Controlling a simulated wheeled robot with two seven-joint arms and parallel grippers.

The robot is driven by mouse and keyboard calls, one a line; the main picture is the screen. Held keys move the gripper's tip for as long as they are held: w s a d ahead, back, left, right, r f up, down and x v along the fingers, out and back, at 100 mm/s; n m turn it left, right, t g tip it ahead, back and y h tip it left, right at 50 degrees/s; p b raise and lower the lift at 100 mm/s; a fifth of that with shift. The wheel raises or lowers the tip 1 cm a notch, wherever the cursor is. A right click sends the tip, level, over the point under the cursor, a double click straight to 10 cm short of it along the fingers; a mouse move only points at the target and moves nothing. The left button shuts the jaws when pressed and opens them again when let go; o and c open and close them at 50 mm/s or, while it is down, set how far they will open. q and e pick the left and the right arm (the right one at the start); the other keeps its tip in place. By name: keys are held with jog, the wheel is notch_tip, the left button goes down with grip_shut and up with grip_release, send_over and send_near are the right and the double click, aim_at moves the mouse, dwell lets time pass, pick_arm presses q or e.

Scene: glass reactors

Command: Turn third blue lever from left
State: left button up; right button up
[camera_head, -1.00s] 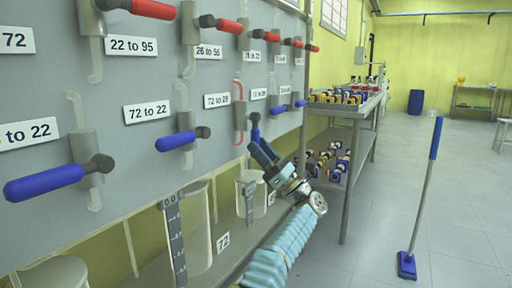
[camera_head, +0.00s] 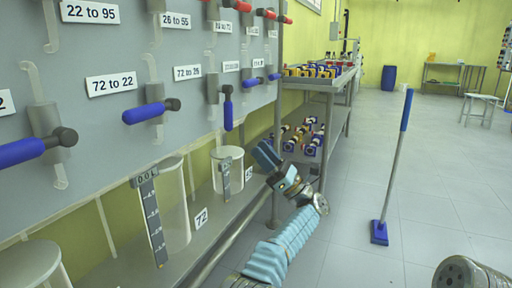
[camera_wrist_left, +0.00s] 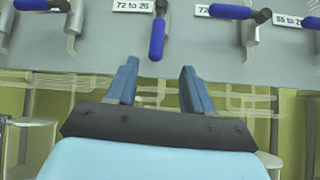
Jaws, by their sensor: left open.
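Blue levers stick out from a grey panel. The first from left (camera_head: 22,151) and the second (camera_head: 146,112) lie roughly sideways. The third blue lever (camera_head: 228,110) hangs straight down from its valve; it also shows in the left wrist view (camera_wrist_left: 157,38), under a "72 to 26" label. My left gripper (camera_head: 261,150) is open and empty, below and to the right of the third lever in the head view. In the left wrist view its fingers (camera_wrist_left: 159,75) point at the panel, apart from the lever, with its lower end nearly between them. My right gripper does not show.
Two more blue levers (camera_head: 251,82) sit farther along the panel, and red levers (camera_head: 237,5) above. Measuring vessels (camera_head: 172,200) stand on the shelf below. A metal rack (camera_head: 318,88) with small parts stands beyond. A blue-handled mop (camera_head: 398,165) stands on open floor at right.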

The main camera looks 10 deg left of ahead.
pick_arm(q)
notch_tip(320, 180, up, 11)
jog(key=w+m+t+h+p, duration=0.1)
jog(key=m+t+h+p, duration=0.5)
jog(key=m+t+h, duration=0.4)
jog(key=h+p, duration=0.6)
jog(key=h, duration=0.2)
send_near(227, 118)
jog(key=shift+n, duration=0.3)
jog(key=x, duration=0.4)
jog(key=p+x, duration=0.1)
jog(key=x, duration=0.3)
jog(key=p+x, duration=0.1)
jog(key=x, duration=0.4)
jog(key=shift+w+d+f, duration=0.1)
jog(key=shift+d+f, duration=0.2)
jog(key=shift+f, duration=0.05)
jog(key=shift+c, duration=0.5)
grip_shut()
